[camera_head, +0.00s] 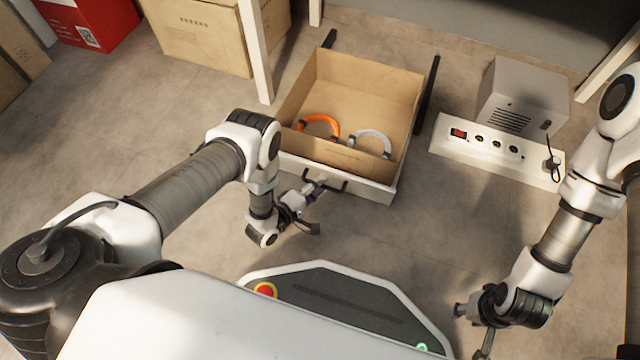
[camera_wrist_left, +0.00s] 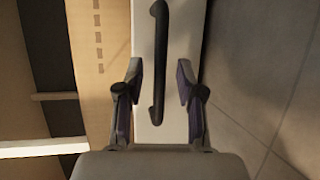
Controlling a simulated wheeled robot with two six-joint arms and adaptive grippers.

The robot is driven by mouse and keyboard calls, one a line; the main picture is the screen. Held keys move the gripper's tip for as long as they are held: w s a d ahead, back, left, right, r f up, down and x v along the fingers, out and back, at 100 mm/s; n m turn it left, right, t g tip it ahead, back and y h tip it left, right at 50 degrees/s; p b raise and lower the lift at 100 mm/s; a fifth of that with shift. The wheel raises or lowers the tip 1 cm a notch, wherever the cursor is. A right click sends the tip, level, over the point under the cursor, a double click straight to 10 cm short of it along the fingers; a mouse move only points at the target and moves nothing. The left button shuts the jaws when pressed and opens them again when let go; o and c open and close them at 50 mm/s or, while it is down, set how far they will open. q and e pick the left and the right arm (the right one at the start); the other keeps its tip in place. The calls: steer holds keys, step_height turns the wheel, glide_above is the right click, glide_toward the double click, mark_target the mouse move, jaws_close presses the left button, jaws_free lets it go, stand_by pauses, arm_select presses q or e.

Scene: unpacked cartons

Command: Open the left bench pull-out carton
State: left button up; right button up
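The pull-out carton (camera_head: 397,96) is a cardboard box with a white front panel (camera_head: 362,190) and a dark bar handle (camera_head: 341,184). It stands extended between dark side rails, its inside visible from above. An orange ring-like item (camera_head: 322,119) and a pale one (camera_head: 375,136) lie in it. My left gripper (camera_head: 314,208) is at the handle's left part, in front of the panel. In the left wrist view the fingers (camera_wrist_left: 158,98) are apart, on either side of the handle (camera_wrist_left: 158,55), with gaps to it. My right gripper (camera_head: 472,332) looks open and empty, low on the right.
A white power strip panel (camera_head: 483,147) and a grey metal box (camera_head: 523,97) stand right of the carton. A closed cardboard box (camera_head: 202,38) and a red box (camera_head: 96,22) are at the back left. A pale bench leg (camera_head: 256,55) rises left of the carton. Floor in front is clear.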

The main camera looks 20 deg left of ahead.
arm_select(q)
steer(key=v, duration=1.1)
steer(key=shift+s, duration=0.15)
